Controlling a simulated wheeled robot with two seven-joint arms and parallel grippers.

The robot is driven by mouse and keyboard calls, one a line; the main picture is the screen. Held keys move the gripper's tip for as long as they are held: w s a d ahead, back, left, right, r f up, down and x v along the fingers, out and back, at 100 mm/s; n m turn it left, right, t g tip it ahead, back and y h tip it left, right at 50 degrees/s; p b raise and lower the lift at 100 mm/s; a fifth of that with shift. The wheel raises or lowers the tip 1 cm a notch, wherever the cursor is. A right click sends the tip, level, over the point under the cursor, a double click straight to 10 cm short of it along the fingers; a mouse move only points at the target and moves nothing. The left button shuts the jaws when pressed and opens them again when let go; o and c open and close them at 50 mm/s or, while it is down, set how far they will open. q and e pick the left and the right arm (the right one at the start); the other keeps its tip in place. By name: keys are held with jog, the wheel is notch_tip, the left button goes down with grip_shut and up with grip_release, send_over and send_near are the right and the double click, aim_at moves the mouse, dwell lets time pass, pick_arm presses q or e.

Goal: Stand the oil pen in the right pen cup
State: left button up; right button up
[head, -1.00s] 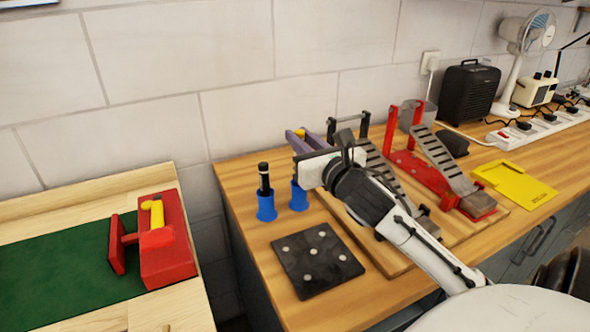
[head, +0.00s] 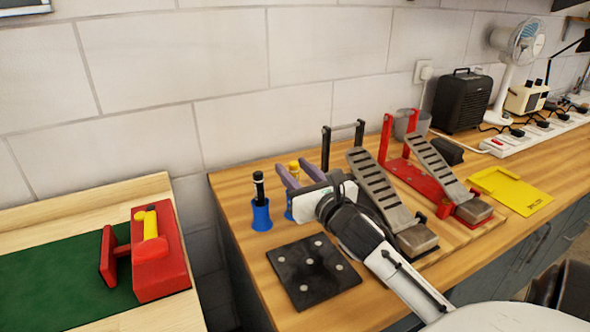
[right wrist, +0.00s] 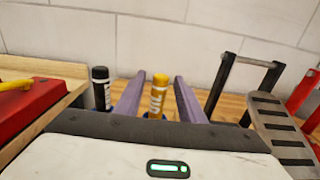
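The oil pen (head: 294,167), yellow with a pale label, stands upright in the right pen cup (head: 289,214), which is blue and mostly hidden behind my right gripper. My right gripper (head: 293,164) has its two purple fingers on either side of the pen. In the right wrist view the fingers are spread, with a gap on both sides of the yellow pen (right wrist: 158,95), so the gripper is open. A black pen (head: 258,186) stands in the blue left pen cup (head: 261,215). My left gripper is not in view.
A black square pad with pale dots (head: 312,285) lies in front of the cups. A grey pedal (head: 378,185) and a red pedal (head: 420,170) stand close on the right. A red block with a yellow piece (head: 160,265) sits on the left bench.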

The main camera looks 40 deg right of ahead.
jog(key=shift+r, duration=0.2)
jog(key=b+v, duration=0.1)
jog(key=v, duration=1.1)
jog(key=shift+s+d, duration=0.1)
dwell(0.3)
